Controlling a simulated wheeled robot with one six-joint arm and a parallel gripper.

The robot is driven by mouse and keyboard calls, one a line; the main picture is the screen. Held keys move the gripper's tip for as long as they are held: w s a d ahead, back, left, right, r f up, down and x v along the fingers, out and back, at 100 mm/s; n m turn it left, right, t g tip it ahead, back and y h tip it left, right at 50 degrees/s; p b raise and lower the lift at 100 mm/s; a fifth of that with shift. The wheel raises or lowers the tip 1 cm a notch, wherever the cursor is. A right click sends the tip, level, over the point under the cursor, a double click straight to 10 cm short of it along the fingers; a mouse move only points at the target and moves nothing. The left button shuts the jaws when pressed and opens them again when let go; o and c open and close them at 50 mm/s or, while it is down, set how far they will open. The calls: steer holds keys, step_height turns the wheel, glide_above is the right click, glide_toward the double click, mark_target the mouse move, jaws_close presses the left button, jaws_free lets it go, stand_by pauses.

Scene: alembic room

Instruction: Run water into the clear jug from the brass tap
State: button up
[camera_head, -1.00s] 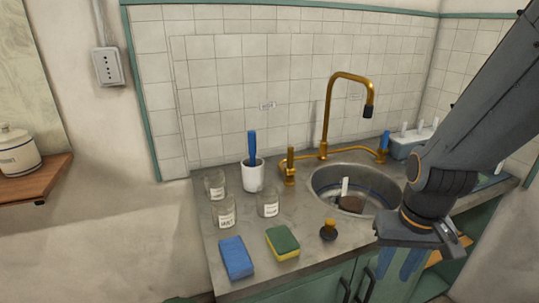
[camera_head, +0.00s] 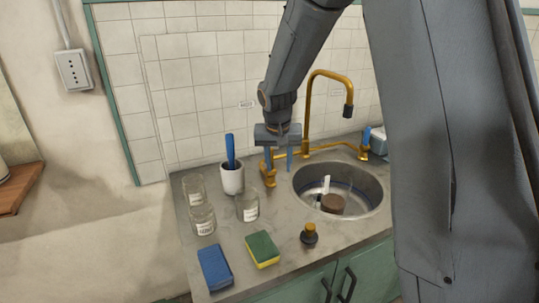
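The brass tap (camera_head: 309,105) stands behind the round sink, its spout arching over the basin with a dark tip. I cannot single out a clear jug; three clear labelled glass vessels stand on the counter: back left (camera_head: 194,188), front (camera_head: 202,219) and right (camera_head: 248,206). No water stream shows.
The sink (camera_head: 377,203) holds a brown round object (camera_head: 332,203) with a pale upright part. My arm hides the right side.

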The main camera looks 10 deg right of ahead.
steer(key=w+r+m+p, duration=0.1)
steer(key=w, duration=0.8)
steer(key=shift+t+h, duration=0.3)
steer(key=shift+t, duration=0.2)
steer(key=shift+w+a+p+x, duration=0.1)
steer(key=shift+p+x, duration=0.35)
steer(key=shift+x, duration=0.8)
steer(key=shift+w+a+p+x, duration=0.15)
steer(key=shift+p+x, duration=0.25)
steer(key=shift+x, duration=0.85)
steer(key=shift+w+a+p+x, duration=0.1)
steer(key=shift+p+x, duration=0.35)
steer(key=shift+x, duration=0.8)
steer(key=shift+r, duration=0.1)
steer(key=shift+c, duration=0.3)
jaws_close()
